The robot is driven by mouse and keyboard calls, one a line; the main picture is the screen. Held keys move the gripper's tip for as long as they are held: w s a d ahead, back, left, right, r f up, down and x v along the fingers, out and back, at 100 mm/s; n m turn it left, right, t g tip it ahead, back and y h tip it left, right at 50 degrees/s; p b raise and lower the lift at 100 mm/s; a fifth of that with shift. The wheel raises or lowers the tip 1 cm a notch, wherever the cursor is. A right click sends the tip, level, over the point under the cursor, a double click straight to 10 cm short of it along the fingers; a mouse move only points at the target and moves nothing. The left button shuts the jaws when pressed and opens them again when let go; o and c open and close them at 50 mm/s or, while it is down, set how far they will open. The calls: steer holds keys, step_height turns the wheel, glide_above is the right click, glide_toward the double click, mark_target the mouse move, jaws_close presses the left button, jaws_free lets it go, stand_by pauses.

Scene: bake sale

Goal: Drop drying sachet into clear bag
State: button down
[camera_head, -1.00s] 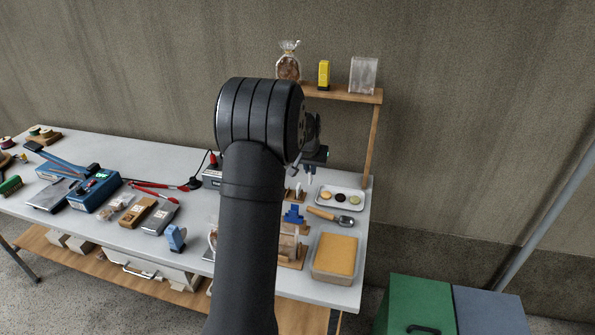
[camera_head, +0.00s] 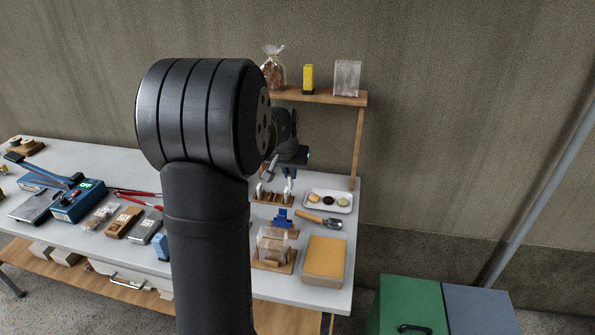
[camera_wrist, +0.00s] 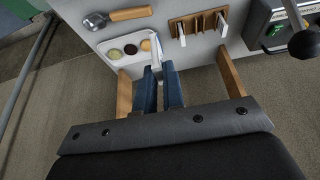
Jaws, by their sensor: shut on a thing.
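My gripper (camera_wrist: 161,85) is shut, its two blue fingers close together on a small pale sachet (camera_wrist: 167,70), mostly hidden between them. In the head view my gripper (camera_head: 289,172) is above the table near a wooden slotted rack (camera_head: 270,199), with the pale sachet (camera_head: 288,187) below its fingers. The rack also shows in the wrist view (camera_wrist: 198,24), beside the fingers and apart from them. The clear bag (camera_head: 272,242) stands open-looking on a wooden stand, nearer the table's front; its mouth is hard to make out. It is not visible in the wrist view.
A tray of round samples (camera_head: 328,201), a scoop (camera_head: 320,219), a blue clip (camera_head: 282,218) and a yellow-topped box (camera_head: 325,260) stand near the bag. A shelf (camera_head: 320,97) rises behind. My arm hides the table's middle. Tools and a blue sealer (camera_head: 78,203) lie left.

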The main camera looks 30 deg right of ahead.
steer(key=s+a+r, duration=0.4)
steer(key=s+a, duration=0.4)
steer(key=a, duration=0.1)
step_height(320, 180, down, 6)
steer(key=shift+a, duration=0.15)
steer(key=shift+s, duration=0.1)
steer(key=c, duration=1.5)
jaws_free()
steer(key=shift+o, duration=0.2)
steer(key=v, duration=1.7)
steer(key=shift+r, duration=0.25)
steer(key=shift+f, duration=0.1)
